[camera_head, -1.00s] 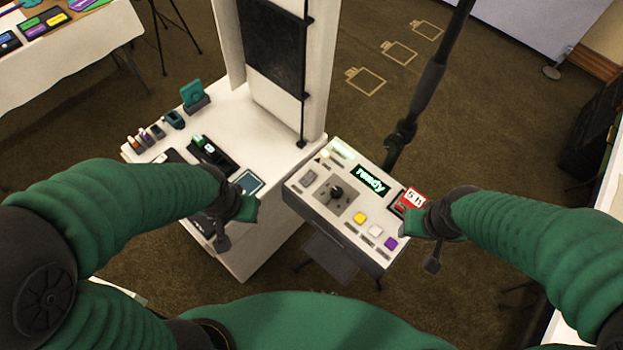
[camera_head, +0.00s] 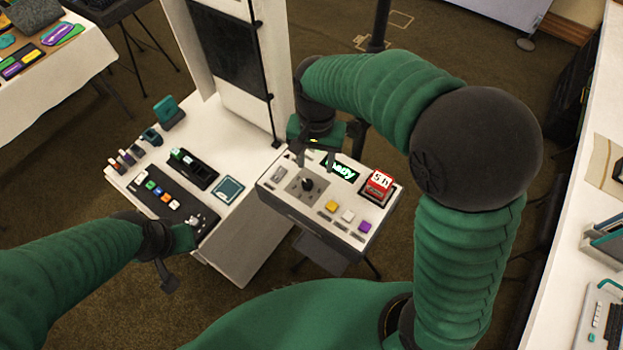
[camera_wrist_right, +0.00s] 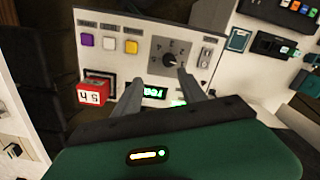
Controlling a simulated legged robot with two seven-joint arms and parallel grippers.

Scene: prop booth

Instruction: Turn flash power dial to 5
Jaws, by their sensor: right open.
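The black dial (camera_head: 307,184) sits on a grey plate on the white control box (camera_head: 268,183). My right gripper (camera_head: 316,165) hangs over the back of the box, just behind the dial. In the right wrist view my right gripper (camera_wrist_right: 172,88) has its two fingers apart and empty, with the dial beyond the tips. A green lit display (camera_head: 338,168) is partly hidden by this gripper. My left gripper (camera_head: 180,264) is low at the left, away from the box; its jaws are unclear.
Yellow (camera_head: 332,206), white (camera_head: 348,216) and purple (camera_head: 365,226) buttons line the box's front. A red counter block (camera_head: 378,185) stands at its right. The white table (camera_head: 235,140) at left holds a button strip (camera_head: 160,195) and a teal-screened pad (camera_head: 228,190).

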